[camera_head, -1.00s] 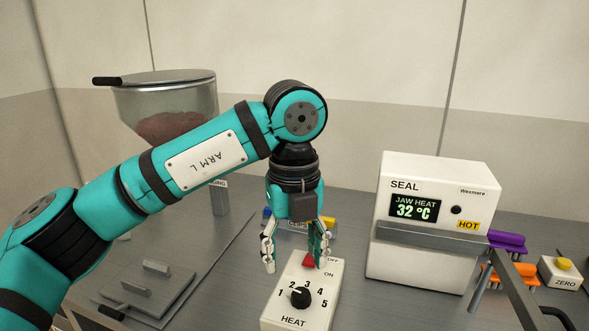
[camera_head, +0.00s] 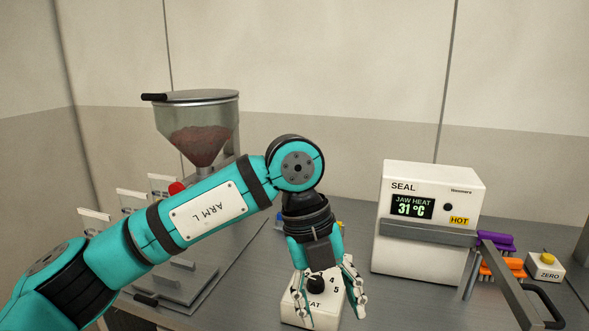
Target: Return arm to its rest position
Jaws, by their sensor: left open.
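My left arm (camera_head: 208,213), teal and marked "ARM L", comes in from the left and bends down at the wrist. My left gripper (camera_head: 335,310) is open, its fingers pointing down in front of the white heat control box (camera_head: 297,308). The gripper covers part of the box's dial (camera_head: 315,284) and its upper face. I see nothing between the fingers. I cannot tell whether they touch the box. My right gripper is not in view.
A sealer (camera_head: 425,262) reading 31 °C with a HOT label stands right of the gripper. Purple (camera_head: 496,241) and orange brushes (camera_head: 502,268) and a ZERO box (camera_head: 546,267) lie further right. A hopper (camera_head: 199,120) stands behind my arm. Grey counter shows between.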

